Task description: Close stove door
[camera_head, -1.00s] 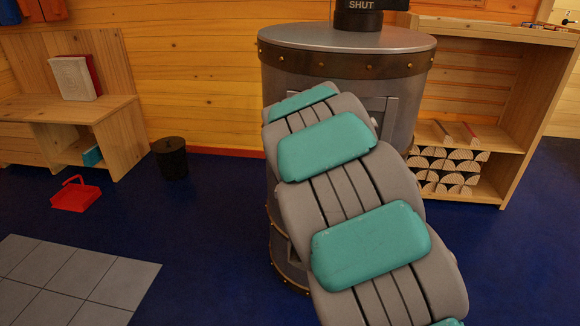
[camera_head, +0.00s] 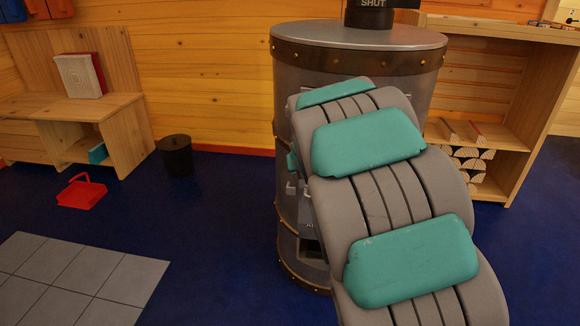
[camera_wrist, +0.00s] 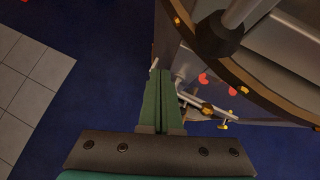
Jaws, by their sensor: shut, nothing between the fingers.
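The stove (camera_head: 300,75) is a grey metal cylinder with a riveted brown band, standing behind my arm in the head view. Its riveted rim (camera_wrist: 262,88) and grey top also show in the wrist view, on the right. My arm hides most of the stove's front and its door in the head view, so the door's angle cannot be told there. My gripper (camera_wrist: 166,76) has green fingers, shut and empty, beside the stove's front in the wrist view. A metal rod, perhaps a handle (camera_wrist: 192,98), lies just right of the fingertips; contact is unclear.
A wooden shelf with split logs (camera_head: 470,165) stands right of the stove. A black bin (camera_head: 175,156), a red dustpan-like tray (camera_head: 82,192) and a wooden bench (camera_head: 110,105) are on the left. Blue floor between the bin and stove is clear; grey tiles (camera_head: 75,280) lie front left.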

